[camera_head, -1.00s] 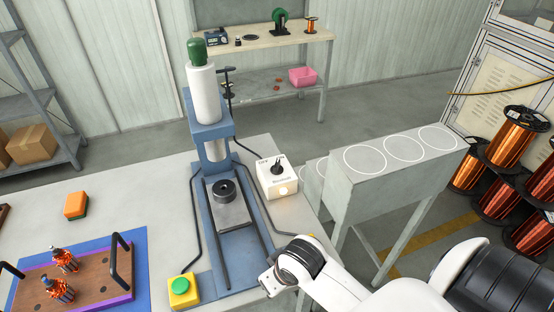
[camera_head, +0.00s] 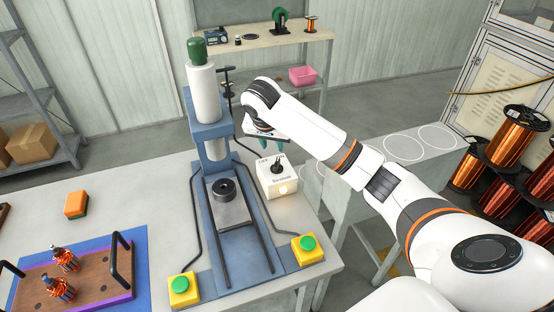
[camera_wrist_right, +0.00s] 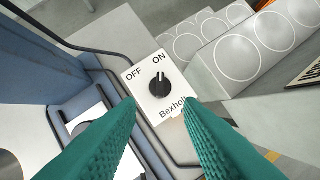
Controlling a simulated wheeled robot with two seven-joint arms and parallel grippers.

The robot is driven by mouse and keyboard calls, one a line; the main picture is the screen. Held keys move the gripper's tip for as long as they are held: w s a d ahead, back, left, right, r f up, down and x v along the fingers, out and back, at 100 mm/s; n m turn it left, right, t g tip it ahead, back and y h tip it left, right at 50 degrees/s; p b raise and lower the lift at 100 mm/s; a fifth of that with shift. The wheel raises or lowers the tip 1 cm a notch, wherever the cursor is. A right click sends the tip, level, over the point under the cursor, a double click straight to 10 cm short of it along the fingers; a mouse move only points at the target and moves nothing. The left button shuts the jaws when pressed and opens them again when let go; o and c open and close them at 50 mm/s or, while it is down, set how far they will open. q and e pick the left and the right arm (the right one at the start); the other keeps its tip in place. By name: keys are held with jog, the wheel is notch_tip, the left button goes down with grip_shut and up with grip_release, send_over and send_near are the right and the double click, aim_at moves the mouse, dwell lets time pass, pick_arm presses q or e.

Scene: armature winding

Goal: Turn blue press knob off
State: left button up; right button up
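The blue press (camera_head: 212,190) stands on the table with a white cylinder and green cap on top. Its white switch box (camera_head: 287,186) sits to its right and carries a black knob (camera_head: 277,168). In the right wrist view, the black knob (camera_wrist_right: 159,85) lies below the printed words OFF and ON, and its pointer appears to face ON. My right gripper (camera_wrist_right: 158,103) is open, its teal fingers apart on either side of the knob in the picture, seemingly above it and not touching. In the head view, the arm partly hides this gripper (camera_head: 266,134). My left gripper is not in view.
Two yellow boxes with green buttons, left (camera_head: 180,287) and right (camera_head: 307,247), flank the press base. A wooden tray (camera_head: 95,280) with armatures is at left. A grey stand (camera_head: 352,190) with white circles is right of the table.

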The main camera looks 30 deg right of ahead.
aim_at(277, 161)
jog(key=x, duration=1.1)
jog(key=shift+w+d+f+p, duration=0.2)
jog(key=shift+d+f+p, duration=0.05)
jog(key=shift+d+p, duration=0.1)
jog(key=shift+c, duration=0.2)
grip_shut()
